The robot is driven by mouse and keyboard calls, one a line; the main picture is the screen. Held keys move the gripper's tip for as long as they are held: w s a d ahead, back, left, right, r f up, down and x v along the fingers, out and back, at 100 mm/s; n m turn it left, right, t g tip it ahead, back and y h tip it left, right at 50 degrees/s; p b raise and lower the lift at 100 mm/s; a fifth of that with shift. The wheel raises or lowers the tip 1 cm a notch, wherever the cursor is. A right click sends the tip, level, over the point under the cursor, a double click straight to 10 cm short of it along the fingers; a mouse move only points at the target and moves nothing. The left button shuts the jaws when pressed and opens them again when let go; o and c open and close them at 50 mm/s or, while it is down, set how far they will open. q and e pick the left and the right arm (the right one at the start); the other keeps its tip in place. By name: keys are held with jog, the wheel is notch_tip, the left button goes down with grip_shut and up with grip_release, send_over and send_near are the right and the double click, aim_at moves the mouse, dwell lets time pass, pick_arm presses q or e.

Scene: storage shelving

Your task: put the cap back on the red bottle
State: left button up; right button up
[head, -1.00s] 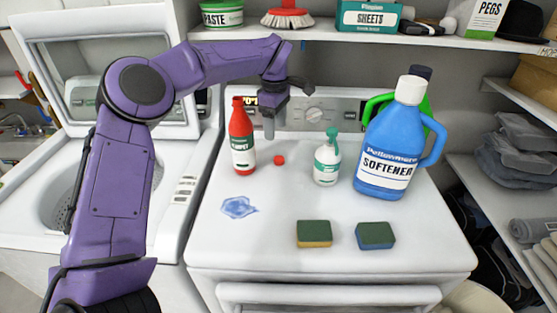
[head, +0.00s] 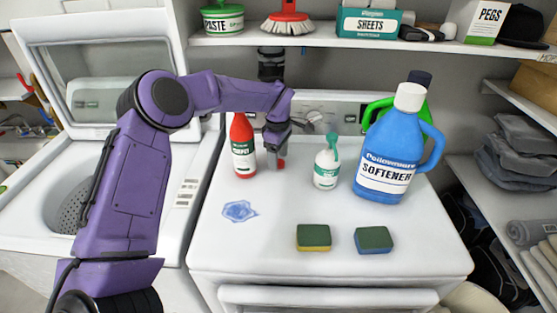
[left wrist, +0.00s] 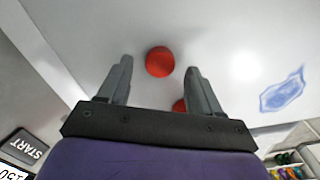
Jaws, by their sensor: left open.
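The red bottle (head: 243,158), with a white and green label, stands upright at the back left of the white dryer top. The small round red cap (head: 281,163) lies on the dryer top just right of the bottle. My left gripper (head: 277,156) points down at the cap and partly covers it. In the left wrist view the cap (left wrist: 160,62) shows between the two open fingertips (left wrist: 158,68). Whether the fingers touch it I cannot tell. Another red patch (left wrist: 180,105), half hidden by a finger, may be the bottle. My right gripper is not in view.
A small white spray bottle (head: 327,168) and a large blue softener jug (head: 390,155) stand to the right. Two sponges (head: 314,238) (head: 374,240) and a blue puddle (head: 239,211) lie in front. A loaded shelf (head: 330,40) hangs above the back.

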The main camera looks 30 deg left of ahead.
pick_arm(q)
jog(key=shift+f, duration=0.6)
jog(key=c, duration=1.1)
jog(key=shift+r, duration=0.1)
notch_tip(320, 180, up, 10)
jog(key=shift+b, duration=1)
